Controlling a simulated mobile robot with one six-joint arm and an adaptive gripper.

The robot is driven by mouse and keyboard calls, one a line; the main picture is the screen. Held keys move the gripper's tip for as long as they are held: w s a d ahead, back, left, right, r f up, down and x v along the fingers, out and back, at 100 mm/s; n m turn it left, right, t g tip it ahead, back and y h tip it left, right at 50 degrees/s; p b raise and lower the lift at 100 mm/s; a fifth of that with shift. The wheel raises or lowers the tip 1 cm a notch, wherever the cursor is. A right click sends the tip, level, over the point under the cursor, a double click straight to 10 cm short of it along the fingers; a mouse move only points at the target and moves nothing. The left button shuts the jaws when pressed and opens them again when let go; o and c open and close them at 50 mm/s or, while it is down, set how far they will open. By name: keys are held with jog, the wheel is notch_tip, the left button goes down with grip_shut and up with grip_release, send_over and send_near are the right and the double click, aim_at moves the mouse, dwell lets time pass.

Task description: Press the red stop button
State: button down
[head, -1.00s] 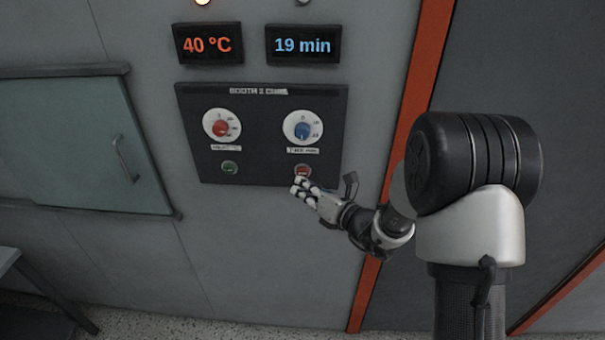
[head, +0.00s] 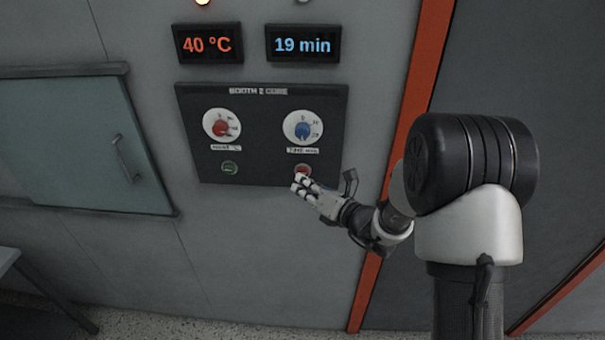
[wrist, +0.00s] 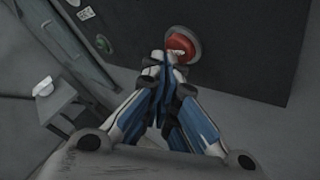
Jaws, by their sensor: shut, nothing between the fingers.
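The red stop button (head: 302,168) is a small round button at the lower right of the dark control panel (head: 265,172), under the blue dial. It also shows in the wrist view (wrist: 181,46), just beyond my fingertips. My gripper (head: 300,185) is shut and empty, its fingertips at the lower edge of the button. In the wrist view the closed fingertips (wrist: 163,62) overlap the button's lower left part. I cannot tell whether they touch it.
A green button (head: 229,168) sits on the panel's lower left, below a red dial (head: 220,126). A blue dial (head: 303,129) is above the red button. Displays read 40 °C (head: 207,44) and 19 min (head: 303,45). A greenish door (head: 80,145) with a handle is at left.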

jog(key=shift+w, duration=0.4)
dwell(0.7)
jog(key=shift+s, duration=0.85)
jog(key=shift+s, duration=0.1)
jog(key=shift+s+a+b, duration=0.1)
jog(key=shift+s+b, duration=0.25)
jog(key=shift+s, duration=2.05)
